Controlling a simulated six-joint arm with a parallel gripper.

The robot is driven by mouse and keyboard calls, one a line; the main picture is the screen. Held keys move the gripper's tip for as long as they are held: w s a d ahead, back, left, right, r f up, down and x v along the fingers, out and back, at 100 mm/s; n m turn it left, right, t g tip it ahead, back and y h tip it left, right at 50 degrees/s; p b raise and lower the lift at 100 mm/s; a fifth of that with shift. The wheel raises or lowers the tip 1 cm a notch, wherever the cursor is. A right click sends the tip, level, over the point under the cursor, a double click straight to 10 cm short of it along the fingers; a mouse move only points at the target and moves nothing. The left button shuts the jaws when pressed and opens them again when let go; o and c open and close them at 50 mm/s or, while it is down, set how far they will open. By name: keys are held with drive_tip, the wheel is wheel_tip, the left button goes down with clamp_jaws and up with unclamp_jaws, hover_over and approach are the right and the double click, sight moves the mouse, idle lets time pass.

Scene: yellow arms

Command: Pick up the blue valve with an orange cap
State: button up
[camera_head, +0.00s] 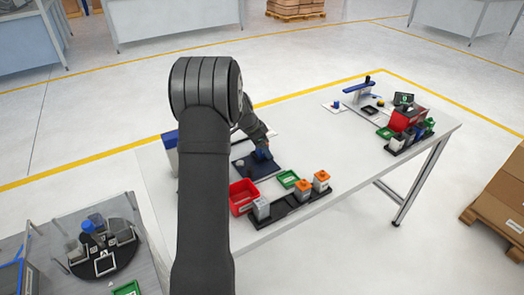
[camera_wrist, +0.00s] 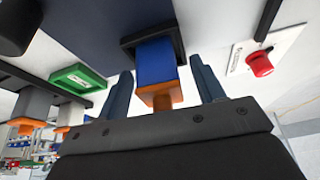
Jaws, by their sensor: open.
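The blue valve (camera_wrist: 155,62) with its orange cap (camera_wrist: 161,98) is in the middle of the wrist view. Its far end sits at a black square frame (camera_wrist: 128,42) on a dark blue plate (camera_wrist: 85,22). My gripper (camera_wrist: 161,66) is open, with one finger on each side of the valve. A gap shows on both sides, wider on the right. In the head view my gripper (camera_head: 262,153) is over the dark plate (camera_head: 241,172), and the valve is hard to make out there.
A red bin (camera_head: 241,199), a green tray (camera_head: 288,179) and a black rack (camera_head: 290,214) holding grey parts with orange caps (camera_head: 321,175) stand near the front edge. A red button (camera_wrist: 260,64) is right of the valve. The table middle (camera_head: 330,140) is clear.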

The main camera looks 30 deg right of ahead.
drive_tip(key=c, duration=1.2)
drive_tip(key=shift+r, duration=0.1)
